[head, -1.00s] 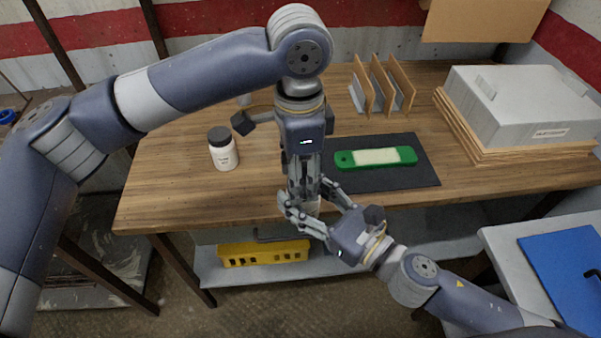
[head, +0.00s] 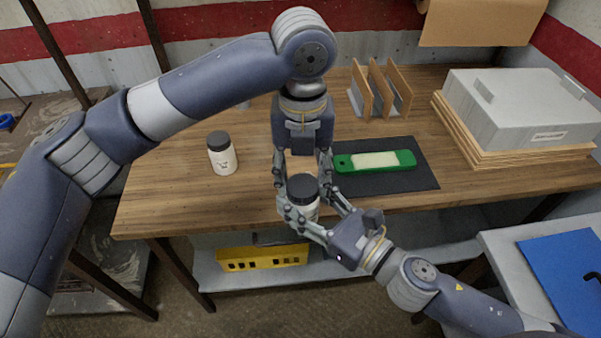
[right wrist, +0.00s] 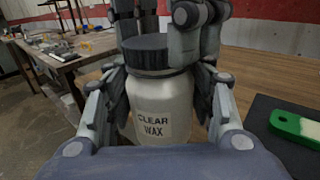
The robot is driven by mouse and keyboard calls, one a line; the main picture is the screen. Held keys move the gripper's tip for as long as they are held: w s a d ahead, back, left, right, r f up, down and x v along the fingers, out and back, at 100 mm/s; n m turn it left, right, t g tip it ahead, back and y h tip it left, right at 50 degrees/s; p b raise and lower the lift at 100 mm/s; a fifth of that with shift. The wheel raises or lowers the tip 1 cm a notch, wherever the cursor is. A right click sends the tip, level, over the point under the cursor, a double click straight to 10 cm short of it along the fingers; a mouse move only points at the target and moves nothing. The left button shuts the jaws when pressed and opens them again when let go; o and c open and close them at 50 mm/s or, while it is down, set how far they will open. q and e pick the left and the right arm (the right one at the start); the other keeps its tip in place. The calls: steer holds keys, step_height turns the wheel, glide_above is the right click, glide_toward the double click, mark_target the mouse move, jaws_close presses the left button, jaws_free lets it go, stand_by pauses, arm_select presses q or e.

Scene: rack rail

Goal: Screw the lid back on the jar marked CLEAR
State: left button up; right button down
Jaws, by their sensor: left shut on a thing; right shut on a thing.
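The jar marked CLEAR WAX (right wrist: 158,108) is white and upright. My right gripper (head: 301,222) is shut around its body near the table's front edge. A black lid (head: 302,187) sits on the jar's top; in the right wrist view the lid (right wrist: 147,50) looks level, with its lower rim at the jar's shoulder. I cannot see how tight it is. My left gripper (head: 303,180) points down from above and is shut on the lid, a finger on either side. Its fingers partly cover the lid in the right wrist view.
A second white jar with a black lid (head: 221,153) stands on the table (head: 180,195) to the left; its label is unreadable. A green tool (head: 375,161) lies on a dark mat (head: 415,182) to the right. Upright dividers (head: 378,88) and a grey box (head: 525,105) are behind.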

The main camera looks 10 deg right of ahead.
arm_select(q)
steer(key=m, duration=0.7)
steer(key=shift+d, duration=0.2)
steer(key=m, duration=0.7)
steer(key=shift+s+d, duration=0.1)
steer(key=shift+s, duration=0.05)
steer(key=o, duration=0.7)
steer(key=shift+s, duration=0.1)
steer(key=shift+r, duration=2.25)
steer(key=shift+c, duration=0.2)
